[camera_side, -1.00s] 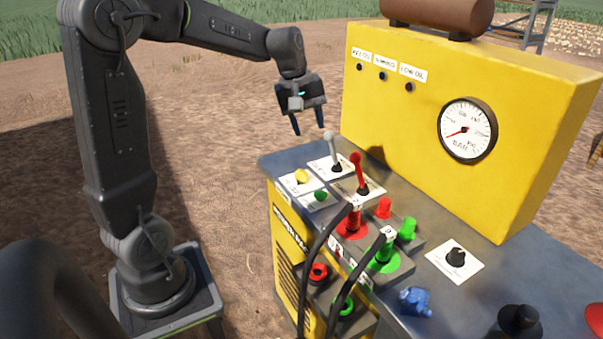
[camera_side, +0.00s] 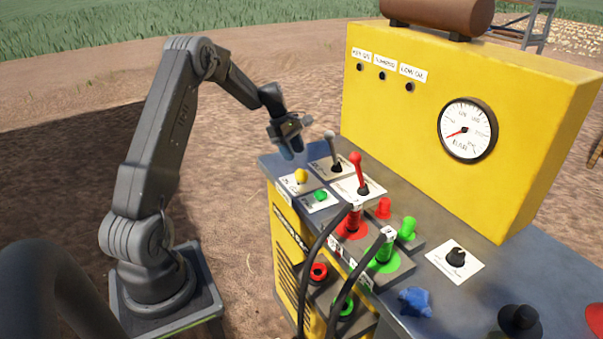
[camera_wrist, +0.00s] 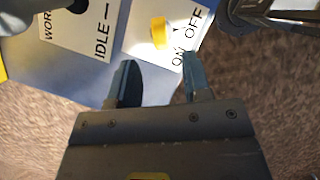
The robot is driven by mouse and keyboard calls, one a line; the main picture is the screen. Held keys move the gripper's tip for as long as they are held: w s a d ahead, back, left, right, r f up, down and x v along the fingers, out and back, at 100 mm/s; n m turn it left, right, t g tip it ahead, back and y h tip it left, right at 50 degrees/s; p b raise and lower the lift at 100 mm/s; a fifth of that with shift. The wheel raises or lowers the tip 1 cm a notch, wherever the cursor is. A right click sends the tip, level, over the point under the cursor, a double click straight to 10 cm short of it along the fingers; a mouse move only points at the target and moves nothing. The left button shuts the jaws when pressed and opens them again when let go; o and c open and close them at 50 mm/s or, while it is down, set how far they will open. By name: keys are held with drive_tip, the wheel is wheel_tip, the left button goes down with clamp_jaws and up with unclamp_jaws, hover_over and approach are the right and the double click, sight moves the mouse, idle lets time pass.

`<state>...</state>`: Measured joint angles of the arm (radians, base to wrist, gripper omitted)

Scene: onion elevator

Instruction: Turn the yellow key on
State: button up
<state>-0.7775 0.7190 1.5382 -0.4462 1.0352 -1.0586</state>
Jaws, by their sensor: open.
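The yellow key (camera_side: 301,176) stands on a white label plate at the near left corner of the control panel. In the wrist view the yellow key (camera_wrist: 159,32) sits on its plate beside the printed words ON and OFF (camera_wrist: 190,35), just beyond my fingertips. My gripper (camera_side: 292,150) is above the panel's left edge, just behind and above the key. In the wrist view my gripper (camera_wrist: 158,72) has its two fingers apart with nothing between them. The fingers are not touching the key.
A grey-knobbed lever (camera_side: 332,150) and a red-knobbed lever (camera_side: 358,172) stand close by on the panel. A green knob (camera_side: 320,195) is next to the key. The yellow box (camera_side: 440,70) with a gauge (camera_side: 467,131) rises behind. Black cables cross the panel front.

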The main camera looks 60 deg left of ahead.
sight(301, 171)
drive_tip(key=x, duration=0.7)
drive_tip(key=shift+d+f, duration=0.1)
drive_tip(key=shift+f, duration=0.3)
clamp_jaws()
